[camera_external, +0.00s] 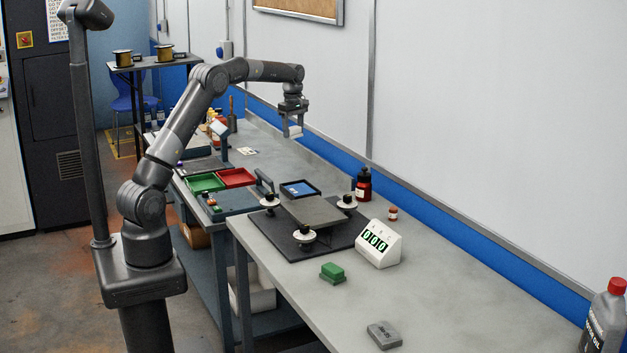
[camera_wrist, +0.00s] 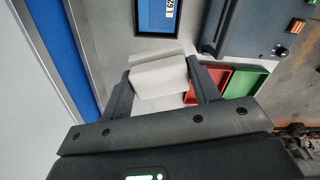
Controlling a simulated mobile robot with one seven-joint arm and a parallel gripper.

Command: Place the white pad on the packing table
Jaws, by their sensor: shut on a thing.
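My gripper (camera_external: 292,122) is raised above the long grey bench, near the back wall, in the external view. It is shut on the white pad (camera_external: 294,131), with clear air between the pad and the bench. In the wrist view my gripper (camera_wrist: 160,82) has one finger at each side of the white pad (camera_wrist: 157,74), which looks like a small pale block. The grey bench top (camera_external: 345,285) runs along the wall. Nothing in the pictures labels a surface as the packing table.
A digital display (camera_external: 378,243), a green block (camera_external: 332,272) and a grey block (camera_external: 384,335) are nearer. A small table (camera_external: 148,64) with spools stands behind.

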